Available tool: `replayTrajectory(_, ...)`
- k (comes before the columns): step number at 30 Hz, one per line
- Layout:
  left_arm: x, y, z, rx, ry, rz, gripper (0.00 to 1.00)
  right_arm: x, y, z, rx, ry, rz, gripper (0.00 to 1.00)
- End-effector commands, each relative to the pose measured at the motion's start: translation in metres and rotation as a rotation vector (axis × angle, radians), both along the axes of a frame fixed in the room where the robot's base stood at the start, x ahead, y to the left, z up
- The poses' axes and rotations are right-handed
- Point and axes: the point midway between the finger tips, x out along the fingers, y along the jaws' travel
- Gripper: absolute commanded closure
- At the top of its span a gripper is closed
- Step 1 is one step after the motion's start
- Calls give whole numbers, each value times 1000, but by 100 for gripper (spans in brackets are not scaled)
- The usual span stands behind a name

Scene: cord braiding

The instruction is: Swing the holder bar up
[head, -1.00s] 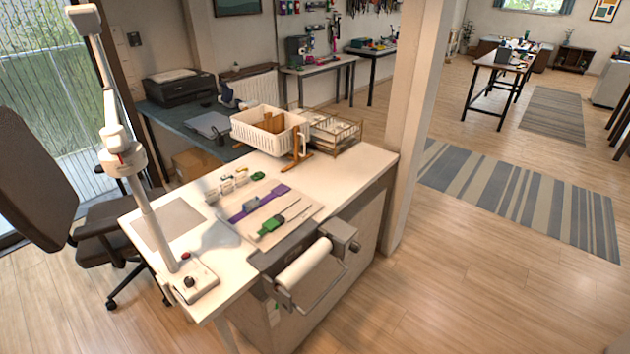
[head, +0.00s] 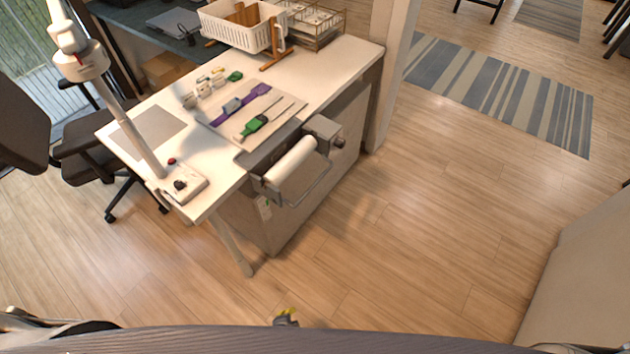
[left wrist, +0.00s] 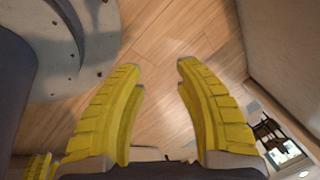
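The holder bar (head: 317,188) is a thin metal loop at the front edge of the white worktable (head: 335,72). It hangs low, in front of and below a white roll (head: 291,159) in its dark holder. My left gripper (head: 286,312) shows only as small yellow tips at the bottom of the head view, well short of the table and apart from the bar. In the left wrist view its two yellow fingers (left wrist: 160,68) are spread, with only floor between them. My right gripper is not in view.
A board with purple and green cord work (head: 232,128) lies on the table. A white basket (head: 243,25) and a wire tray (head: 318,22) stand at its back. A lamp (head: 130,125) and an office chair (head: 95,150) are at left. Open wooden floor (head: 400,240) lies in front.

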Motion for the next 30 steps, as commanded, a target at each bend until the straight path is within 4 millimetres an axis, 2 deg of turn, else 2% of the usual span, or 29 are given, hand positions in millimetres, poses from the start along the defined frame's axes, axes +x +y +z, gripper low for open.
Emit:
replayTrajectory(1,22,-16,14,59,-54,-130,67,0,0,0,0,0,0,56)
replayTrajectory(6,86,-57,69,373,-244,-613,67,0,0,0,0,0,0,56)
replayTrajectory(9,120,-77,106,601,-345,-871,67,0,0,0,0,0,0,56)
replayTrajectory(15,173,-104,186,1116,-467,-1284,67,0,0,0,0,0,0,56)
replayTrajectory(20,201,-117,251,1563,-456,-1526,67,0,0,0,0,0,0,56)
replayTrajectory(24,215,-119,302,1948,-337,-1681,67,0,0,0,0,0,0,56)
replayTrajectory(27,220,-116,329,2182,-197,-1765,67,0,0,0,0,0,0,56)
replayTrajectory(30,223,-109,348,2359,-36,-1830,67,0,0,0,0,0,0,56)
